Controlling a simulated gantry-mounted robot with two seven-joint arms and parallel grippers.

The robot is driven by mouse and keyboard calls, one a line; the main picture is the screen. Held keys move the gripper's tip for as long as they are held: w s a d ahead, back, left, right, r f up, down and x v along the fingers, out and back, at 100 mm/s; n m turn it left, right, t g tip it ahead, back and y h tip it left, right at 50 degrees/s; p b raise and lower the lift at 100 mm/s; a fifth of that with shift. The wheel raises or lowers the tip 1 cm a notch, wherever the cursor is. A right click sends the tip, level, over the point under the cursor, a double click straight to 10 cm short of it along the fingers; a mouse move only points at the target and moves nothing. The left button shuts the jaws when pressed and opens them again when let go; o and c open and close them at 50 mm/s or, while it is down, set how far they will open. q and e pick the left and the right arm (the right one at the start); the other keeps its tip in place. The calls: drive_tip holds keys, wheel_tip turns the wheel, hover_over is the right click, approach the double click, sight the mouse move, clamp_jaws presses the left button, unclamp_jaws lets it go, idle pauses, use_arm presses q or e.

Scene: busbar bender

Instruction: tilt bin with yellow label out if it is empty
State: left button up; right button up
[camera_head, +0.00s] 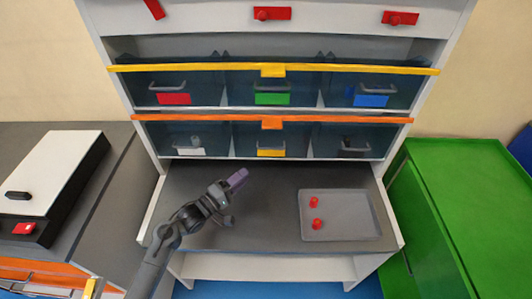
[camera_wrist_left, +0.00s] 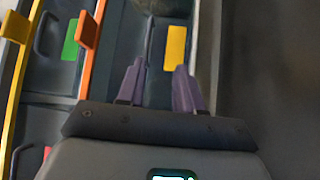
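The bin with the yellow label (camera_head: 271,148) is the middle one in the lower row of the rack, behind an orange bar. It stands upright. I cannot tell from here whether anything lies in it. Its yellow label also shows in the left wrist view (camera_wrist_left: 175,47), ahead of the fingers. My left gripper (camera_head: 238,179) is above the dark worktop, to the lower left of that bin and apart from it. In the left wrist view its two purple fingers (camera_wrist_left: 158,88) are spread with nothing between them. My right gripper is not in view.
Bins with white (camera_head: 190,151) and dark (camera_head: 354,153) labels flank it. Red, green and blue labelled bins sit above, behind a yellow bar (camera_head: 270,68). A grey tray (camera_head: 355,214) with two red pieces lies on the worktop's right. A green cabinet (camera_head: 470,190) stands right.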

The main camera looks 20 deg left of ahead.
use_arm(q)
drive_tip(key=w+r, duration=0.1)
drive_tip(key=r, duration=0.1)
drive_tip(key=b, duration=0.3)
approach(271, 134)
drive_tip(key=w+d+f, duration=0.3)
drive_tip(key=d, duration=0.1)
drive_tip(key=shift+w+d+h, duration=0.3)
drive_tip(key=shift+w+d, duration=0.05)
drive_tip(key=shift+w, duration=0.05)
drive_tip(key=shift+c, duration=0.3)
clamp_jaws()
idle(0.7)
